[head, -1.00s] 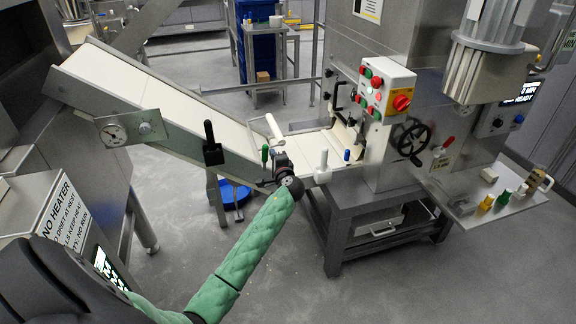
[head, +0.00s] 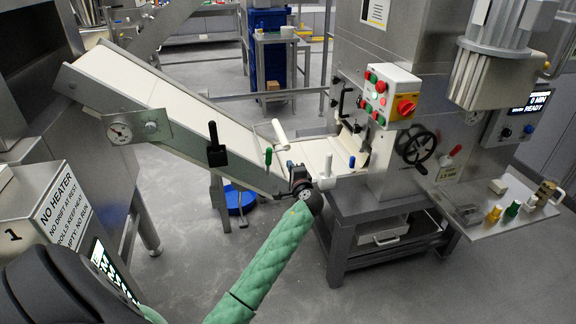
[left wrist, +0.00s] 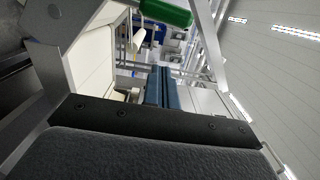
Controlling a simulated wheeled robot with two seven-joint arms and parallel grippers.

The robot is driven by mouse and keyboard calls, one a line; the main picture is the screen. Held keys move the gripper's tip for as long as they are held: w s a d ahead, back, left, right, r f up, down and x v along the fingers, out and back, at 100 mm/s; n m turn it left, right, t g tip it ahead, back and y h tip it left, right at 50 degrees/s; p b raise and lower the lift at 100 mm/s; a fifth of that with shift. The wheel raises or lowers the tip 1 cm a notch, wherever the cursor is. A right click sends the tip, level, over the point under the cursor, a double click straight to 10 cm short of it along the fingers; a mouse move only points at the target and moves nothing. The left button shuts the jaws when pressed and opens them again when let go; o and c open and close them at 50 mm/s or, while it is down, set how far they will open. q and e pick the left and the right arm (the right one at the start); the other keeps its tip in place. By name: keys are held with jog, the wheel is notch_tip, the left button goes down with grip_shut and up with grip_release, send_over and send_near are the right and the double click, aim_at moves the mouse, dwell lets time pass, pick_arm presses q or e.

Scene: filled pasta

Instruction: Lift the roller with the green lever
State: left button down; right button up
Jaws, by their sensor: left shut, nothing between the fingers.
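The green lever (head: 268,156) stands upright at the near side of the conveyor's lower end. The white roller (head: 280,132) lies across the belt just behind it. My left gripper (head: 293,168) is right of the green lever and slightly lower, apart from it, beside the conveyor's side rail. It is shut and empty. In the left wrist view, the shut fingers (left wrist: 159,74) show in the middle, the green lever's grip (left wrist: 165,10) is at the top edge, and the pale roller (left wrist: 138,40) is just below it. My right gripper is out of view.
A black-handled lever (head: 214,146) stands left on the conveyor side. A white lever (head: 325,172) and a blue one (head: 352,161) are to the right. The machine with its red and green buttons (head: 389,92) and handwheel (head: 415,146) is further right.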

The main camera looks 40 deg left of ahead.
pick_arm(q)
jog(key=shift+b+v, duration=0.5)
jog(key=shift+v, duration=2.1)
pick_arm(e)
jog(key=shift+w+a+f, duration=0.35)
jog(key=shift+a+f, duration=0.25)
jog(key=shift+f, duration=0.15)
pick_arm(q)
jog(key=shift+w+d, duration=0.1)
jog(key=shift+w, duration=0.05)
